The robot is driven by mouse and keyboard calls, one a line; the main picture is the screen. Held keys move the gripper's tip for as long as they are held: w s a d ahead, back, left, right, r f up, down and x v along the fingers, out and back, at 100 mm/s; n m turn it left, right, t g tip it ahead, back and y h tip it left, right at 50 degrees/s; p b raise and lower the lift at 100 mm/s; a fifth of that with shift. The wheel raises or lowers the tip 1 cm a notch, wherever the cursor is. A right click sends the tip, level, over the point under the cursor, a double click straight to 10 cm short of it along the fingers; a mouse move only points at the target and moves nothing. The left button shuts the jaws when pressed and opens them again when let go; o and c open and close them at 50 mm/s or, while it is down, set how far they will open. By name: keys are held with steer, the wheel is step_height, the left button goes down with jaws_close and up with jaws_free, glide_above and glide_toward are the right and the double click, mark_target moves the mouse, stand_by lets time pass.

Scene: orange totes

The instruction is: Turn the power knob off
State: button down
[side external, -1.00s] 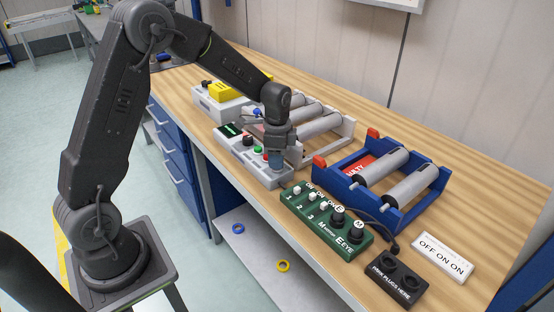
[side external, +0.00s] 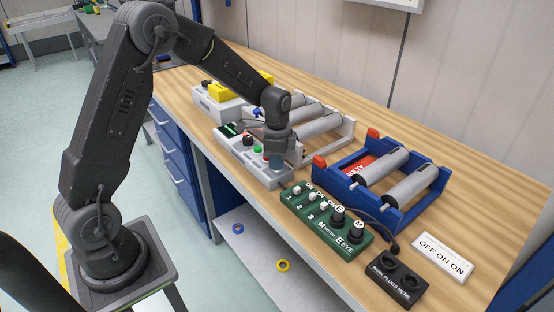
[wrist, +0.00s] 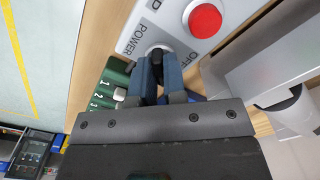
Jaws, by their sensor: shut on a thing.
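The light grey control box (side external: 262,174) sits on the wooden bench near its front edge. In the wrist view its panel (wrist: 135,40) carries the words POWER and OFF around the power knob (wrist: 158,50). My gripper (wrist: 158,66) points down at this knob, with its blue fingers closed around it. In the side view my gripper (side external: 275,162) is over the right end of the box. The fingers hide most of the knob, so I cannot tell which way its pointer faces. A red button (wrist: 205,20) is beside it.
A green box (side external: 325,222) with switches and knobs stands close on the right. A blue roller frame (side external: 340,182) and a pale roller frame (side external: 335,143) stand behind. A black plug holder (side external: 397,283) and a white sign (side external: 442,258) lie further right.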

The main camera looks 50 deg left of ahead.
steer(key=shift+n, duration=0.4)
steer(key=n, duration=1.3)
steer(key=shift+n, duration=2)
steer(key=shift+r, duration=0.1)
steer(key=c, duration=1.2)
jaws_free()
